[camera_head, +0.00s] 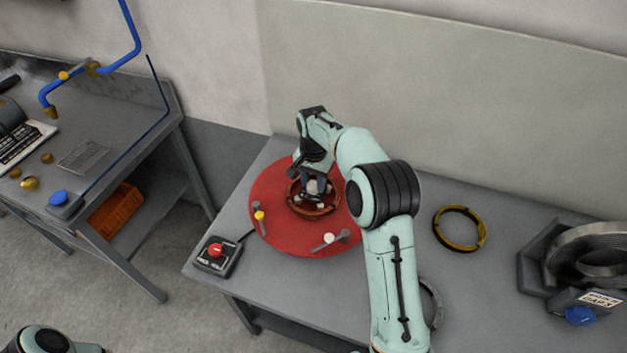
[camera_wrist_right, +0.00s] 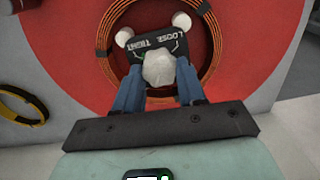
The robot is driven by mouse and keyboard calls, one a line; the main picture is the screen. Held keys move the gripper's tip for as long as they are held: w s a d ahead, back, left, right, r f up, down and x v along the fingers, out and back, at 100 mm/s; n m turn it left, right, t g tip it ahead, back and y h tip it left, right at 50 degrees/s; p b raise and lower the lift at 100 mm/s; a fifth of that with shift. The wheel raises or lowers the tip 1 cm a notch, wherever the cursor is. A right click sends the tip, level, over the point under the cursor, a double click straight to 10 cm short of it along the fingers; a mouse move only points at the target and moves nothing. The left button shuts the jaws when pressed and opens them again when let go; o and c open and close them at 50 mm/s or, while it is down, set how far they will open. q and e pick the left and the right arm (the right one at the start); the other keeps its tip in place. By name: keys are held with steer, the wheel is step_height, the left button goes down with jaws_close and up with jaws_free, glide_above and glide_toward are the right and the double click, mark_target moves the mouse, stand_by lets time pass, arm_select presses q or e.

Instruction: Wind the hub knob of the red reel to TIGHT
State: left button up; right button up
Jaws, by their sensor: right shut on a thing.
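The red reel (camera_head: 270,215) is a flat red disc on the grey table, with a ring of copper wire (camera_head: 313,211) around its hub. In the wrist view the red disc (camera_wrist_right: 75,45) fills the background. The pale faceted hub knob (camera_wrist_right: 160,68) sits in front of a black plate (camera_wrist_right: 160,40) lettered LOOSE and TIGHT. My right gripper (camera_wrist_right: 160,75) is shut on the knob, one blue finger on each side. In the head view the right gripper (camera_head: 315,186) reaches down over the hub. The knob's pointing direction is unclear. My left gripper is out of view.
A control box with a red button (camera_head: 216,250) stands left of the reel. A yellow-black ring (camera_head: 460,229) lies to the right. A grey coil in a holder (camera_head: 590,255) stands at the far right. Another bench (camera_head: 100,170) is at the left. A wall panel closes the back.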

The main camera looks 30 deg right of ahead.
mark_target(313, 184)
steer(key=o, duration=1.1)
steer(key=shift+c, duration=0.2)
steer(key=shift+r, duration=0.1)
step_height(313, 184, up, 13)
steer(key=shift+r, duration=0.15)
